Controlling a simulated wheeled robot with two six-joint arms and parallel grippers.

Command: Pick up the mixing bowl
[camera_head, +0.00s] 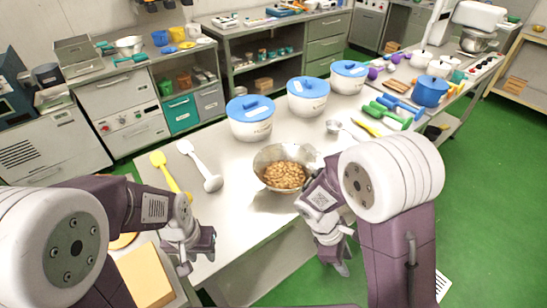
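The mixing bowl (264,161) is a shiny metal bowl standing upright on the steel table, holding a heap of brown nuts (285,175). My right arm hides part of its right side. My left gripper (196,254) is at the table's front edge, left of and nearer than the bowl, and apart from it. Its fingers look spread and empty. My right gripper (344,250) hangs in front of and right of the bowl, pointing down, with its fingers apart and nothing seen between them. I cannot tell whether the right arm touches the bowl.
White tubs with blue lids (250,118) stand behind the bowl. A white spoon (200,165) and a yellow spoon (166,172) lie to its left. A small metal scoop (334,127), green-handled tools (390,115) and a blue pot (430,92) are to the right.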

